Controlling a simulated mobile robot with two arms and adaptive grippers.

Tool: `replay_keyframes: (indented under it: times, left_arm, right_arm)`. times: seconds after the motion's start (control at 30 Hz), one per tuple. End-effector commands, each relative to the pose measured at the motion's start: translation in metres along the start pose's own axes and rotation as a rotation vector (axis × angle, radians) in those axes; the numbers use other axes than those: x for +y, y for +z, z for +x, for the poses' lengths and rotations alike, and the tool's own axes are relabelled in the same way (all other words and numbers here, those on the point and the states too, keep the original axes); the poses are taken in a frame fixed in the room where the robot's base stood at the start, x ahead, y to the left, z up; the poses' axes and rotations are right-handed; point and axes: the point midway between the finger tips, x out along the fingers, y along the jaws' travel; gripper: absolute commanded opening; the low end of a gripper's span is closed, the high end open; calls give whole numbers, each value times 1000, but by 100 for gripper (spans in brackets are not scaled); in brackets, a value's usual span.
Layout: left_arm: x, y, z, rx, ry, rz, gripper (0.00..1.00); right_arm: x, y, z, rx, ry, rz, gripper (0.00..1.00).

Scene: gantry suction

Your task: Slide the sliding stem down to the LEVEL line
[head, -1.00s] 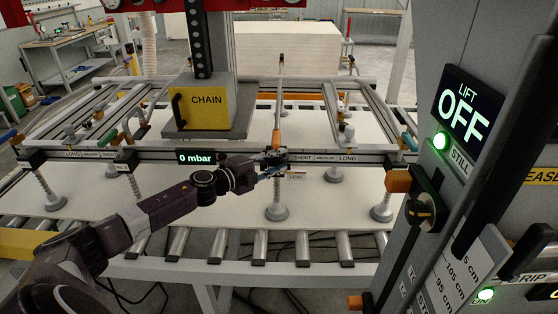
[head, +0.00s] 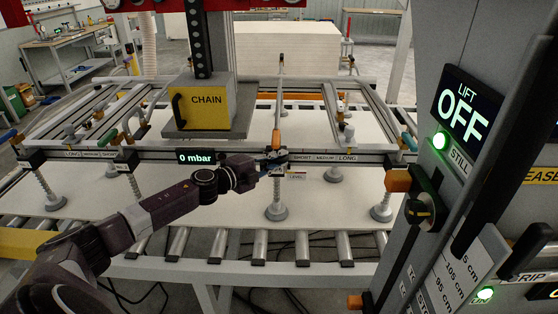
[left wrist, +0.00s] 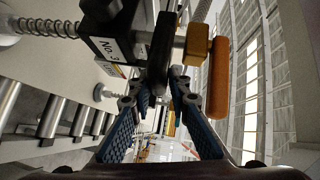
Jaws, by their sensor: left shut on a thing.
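The sliding stem (head: 276,192) stands upright at the middle of the front beam, with an orange handle (head: 275,139) on top and a grey suction cup (head: 276,212) at its foot. My left gripper (head: 271,168) is at the stem, at beam height. In the left wrist view my blue fingers (left wrist: 158,103) are shut on a dark flange (left wrist: 160,50) between the black No. 3 block (left wrist: 113,48) and the brass piece (left wrist: 197,45) by the orange handle. The LEVEL line itself is too small to make out. My right gripper is out of view.
A yellow CHAIN box (head: 205,103) hangs behind the beam. A 0 mbar display (head: 196,157) is left of the stem. Other suction cups (head: 381,213) rest on the pale board (head: 230,203) over rollers. A grey control post with a LIFT OFF screen (head: 466,112) stands close on the right.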

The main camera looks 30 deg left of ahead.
Motion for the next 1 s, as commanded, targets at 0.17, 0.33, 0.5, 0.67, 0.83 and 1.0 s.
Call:
replay_keyframes:
  times: [0.17, 0.33, 0.5, 0.67, 0.83, 1.0]
  left_arm:
    - [10, -1, 0, 4, 11, -4, 0]
    - [11, -2, 0, 5, 14, -4, 22]
    - [9, -1, 0, 4, 11, -3, 31]
    - [7, -1, 0, 3, 8, -2, 31]
    - [8, 0, -7, 1, 8, -2, 31]
    - [8, 0, -25, 2, 9, -1, 31]
  right_arm:
    - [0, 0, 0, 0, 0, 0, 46]
    - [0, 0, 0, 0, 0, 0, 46]
    - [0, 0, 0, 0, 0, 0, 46]
    - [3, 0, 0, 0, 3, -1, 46]
    - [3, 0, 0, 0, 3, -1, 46]
    - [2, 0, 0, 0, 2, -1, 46]
